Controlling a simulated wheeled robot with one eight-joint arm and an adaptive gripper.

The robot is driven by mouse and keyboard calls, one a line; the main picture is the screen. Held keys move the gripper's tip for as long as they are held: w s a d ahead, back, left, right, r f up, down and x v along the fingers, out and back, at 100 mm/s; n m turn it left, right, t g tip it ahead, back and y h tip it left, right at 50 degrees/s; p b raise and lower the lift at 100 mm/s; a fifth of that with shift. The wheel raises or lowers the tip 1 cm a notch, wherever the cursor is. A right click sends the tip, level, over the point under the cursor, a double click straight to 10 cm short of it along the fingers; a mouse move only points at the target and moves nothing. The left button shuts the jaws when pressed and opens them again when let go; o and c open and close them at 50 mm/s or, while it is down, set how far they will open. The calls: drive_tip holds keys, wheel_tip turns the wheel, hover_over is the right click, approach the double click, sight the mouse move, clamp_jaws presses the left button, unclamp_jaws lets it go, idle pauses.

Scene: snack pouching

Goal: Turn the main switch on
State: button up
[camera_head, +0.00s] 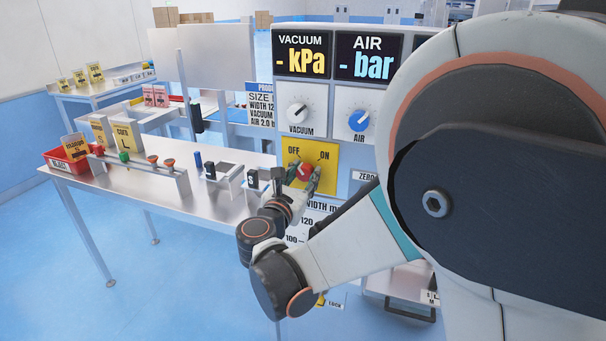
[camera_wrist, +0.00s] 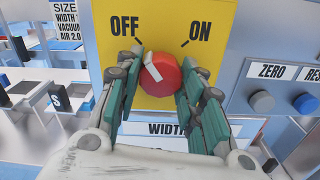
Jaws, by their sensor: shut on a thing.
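The main switch is a red round knob (camera_wrist: 167,76) on a yellow plate (camera_wrist: 177,20) marked OFF at upper left and ON at upper right. Its white pointer mark tilts up and left, toward OFF. In the head view the red knob (camera_head: 304,171) sits below the VACUUM and AIR dials. My gripper (camera_wrist: 161,75) is shut on the knob, with one green-padded finger on its left and one on its right. In the head view my gripper (camera_head: 303,177) partly covers the plate's lower part.
The ZERO button (camera_wrist: 262,101) is on the panel right of the yellow plate. The VACUUM dial (camera_head: 297,113) and blue AIR dial (camera_head: 359,120) are above, under displays reading "- kPa" and "- bar". A metal table (camera_head: 140,200) with a red bin (camera_head: 66,160) stands left.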

drive_tip(key=m, duration=1.2)
drive_tip(key=shift+m+b, duration=0.3)
drive_tip(key=shift+b, duration=0.05)
drive_tip(key=shift+m, duration=1.6)
drive_tip(key=o, duration=1.1)
drive_tip(key=shift+c, duration=0.2)
drive_tip(key=shift+a, duration=0.1)
